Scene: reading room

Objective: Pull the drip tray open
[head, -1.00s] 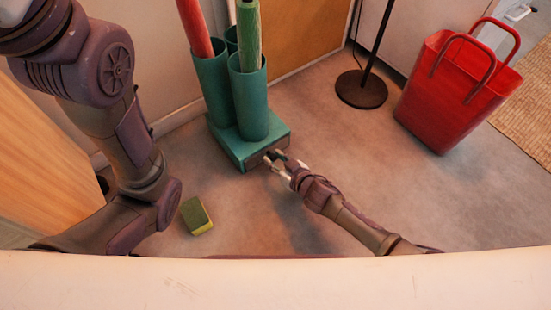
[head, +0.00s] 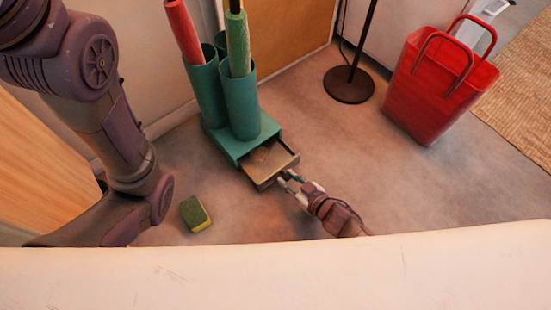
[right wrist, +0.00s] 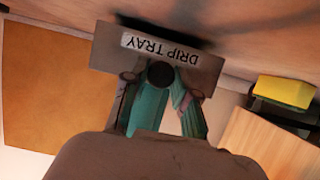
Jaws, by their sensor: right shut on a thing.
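The drip tray (head: 271,161) sticks partly out of the base of a teal umbrella stand (head: 236,149) in the head view, its inside showing. In the right wrist view its front (right wrist: 207,70) carries an upside-down "DRIP TRAY" label and a dark round knob (right wrist: 160,75). My right gripper (head: 287,181) is at the tray's front, and in the right wrist view (right wrist: 160,88) its fingers are shut on the knob. My left arm comes in at the left of the head view; its gripper is out of view.
Red and green rolled umbrellas (head: 184,32) stand in the tubes. A green and yellow sponge (head: 195,213) lies on the floor left of the tray. A lamp base (head: 348,86) and a red bag (head: 430,95) stand to the right. The floor right of the tray is clear.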

